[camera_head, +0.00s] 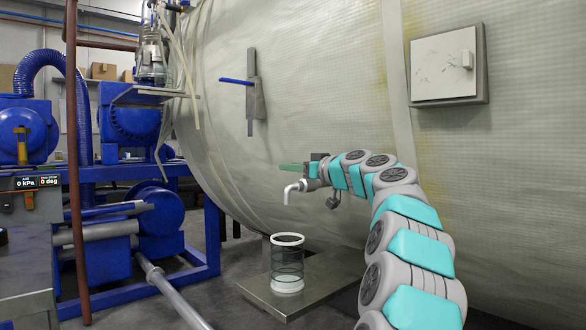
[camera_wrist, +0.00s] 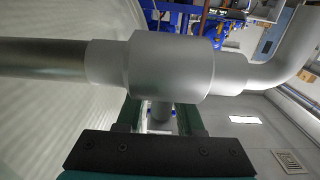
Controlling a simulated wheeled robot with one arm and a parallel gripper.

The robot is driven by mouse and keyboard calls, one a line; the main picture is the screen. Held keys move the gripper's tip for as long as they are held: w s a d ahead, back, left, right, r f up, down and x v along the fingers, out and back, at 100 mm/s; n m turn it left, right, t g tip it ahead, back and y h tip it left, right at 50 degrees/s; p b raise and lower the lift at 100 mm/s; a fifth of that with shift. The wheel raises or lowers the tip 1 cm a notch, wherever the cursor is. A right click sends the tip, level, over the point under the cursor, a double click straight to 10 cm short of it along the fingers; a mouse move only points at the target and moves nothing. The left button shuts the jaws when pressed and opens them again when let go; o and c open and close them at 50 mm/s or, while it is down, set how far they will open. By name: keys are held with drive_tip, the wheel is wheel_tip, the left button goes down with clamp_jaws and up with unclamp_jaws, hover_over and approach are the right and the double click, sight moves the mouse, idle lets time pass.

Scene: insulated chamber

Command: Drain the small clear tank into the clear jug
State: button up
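A small clear tank (camera_head: 152,66) appears to sit on a bracket high at the left. My gripper (camera_head: 296,167) points left just above the spout's pipe. In the wrist view, the grey pipe and its thick valve body (camera_wrist: 170,67) cross in front of my gripper (camera_wrist: 161,120). Its green fingers look apart, with a short stem between them; contact is unclear. The fingertips are hidden by the pipe.
The large pale chamber wall (camera_head: 300,90) fills the back. A blue lever (camera_head: 236,82) and a square hatch (camera_head: 445,68) are on it. Blue machinery (camera_head: 130,225) and a reddish-brown upright pipe (camera_head: 76,170) stand left. The display panel (camera_head: 37,182) reads 0 kPa and 0 deg.

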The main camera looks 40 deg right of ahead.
clamp_jaws()
idle(1.0)
